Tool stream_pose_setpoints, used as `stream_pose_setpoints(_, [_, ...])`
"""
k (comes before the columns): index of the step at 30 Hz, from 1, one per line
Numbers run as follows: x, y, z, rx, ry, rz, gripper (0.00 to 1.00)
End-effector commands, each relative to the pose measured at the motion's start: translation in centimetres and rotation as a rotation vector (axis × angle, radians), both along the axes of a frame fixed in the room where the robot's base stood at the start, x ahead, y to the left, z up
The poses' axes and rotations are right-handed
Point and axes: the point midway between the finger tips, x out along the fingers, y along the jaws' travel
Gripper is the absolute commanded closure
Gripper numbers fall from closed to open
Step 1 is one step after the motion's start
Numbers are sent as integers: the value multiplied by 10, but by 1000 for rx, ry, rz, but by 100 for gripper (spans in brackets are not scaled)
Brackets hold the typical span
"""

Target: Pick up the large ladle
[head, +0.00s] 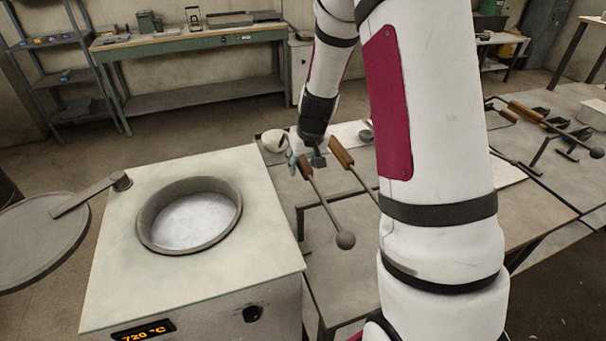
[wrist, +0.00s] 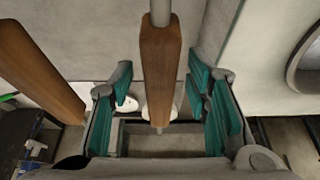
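Two long ladles with wooden handles rest on a rack. The near-left wooden handle (head: 305,168) belongs to a rod ending in a dark ball (head: 345,240). The other wooden handle (head: 341,153) lies to its right, its rod running behind my arm. A pale bowl (head: 274,141) and a greyer bowl (head: 366,136) show beyond; which rod joins which is hidden. My gripper (head: 305,160) is at the left handle. In the wrist view it is open, teal fingers apart (wrist: 163,92), with that handle (wrist: 160,75) between them and gaps both sides. The other handle (wrist: 38,72) is left of the fingers.
A furnace (head: 250,190) with a round crucible (head: 145,225) of silvery content stands to the left, its display reading 720 °C. Its lid (head: 35,235) is swung aside. A table with more rods (head: 545,120) is at right. A workbench (head: 190,42) stands behind.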

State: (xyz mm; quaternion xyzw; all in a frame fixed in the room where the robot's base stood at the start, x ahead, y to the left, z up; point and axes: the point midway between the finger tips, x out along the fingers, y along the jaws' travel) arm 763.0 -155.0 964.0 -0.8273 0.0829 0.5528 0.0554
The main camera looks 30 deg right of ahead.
Motion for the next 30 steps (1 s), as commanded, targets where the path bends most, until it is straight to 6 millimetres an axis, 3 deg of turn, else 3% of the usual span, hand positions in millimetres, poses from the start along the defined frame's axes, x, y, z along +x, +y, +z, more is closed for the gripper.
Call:
stream_pose_setpoints(1, [0,0,0,0,0,0,71])
stream_pose_setpoints(5, [0,0,0,0,0,0,100])
stream_pose_setpoints(20, [2,-1,5,-2,-6,0,100])
stream_pose_setpoints(30, [3,0,34,-3,-9,1,100])
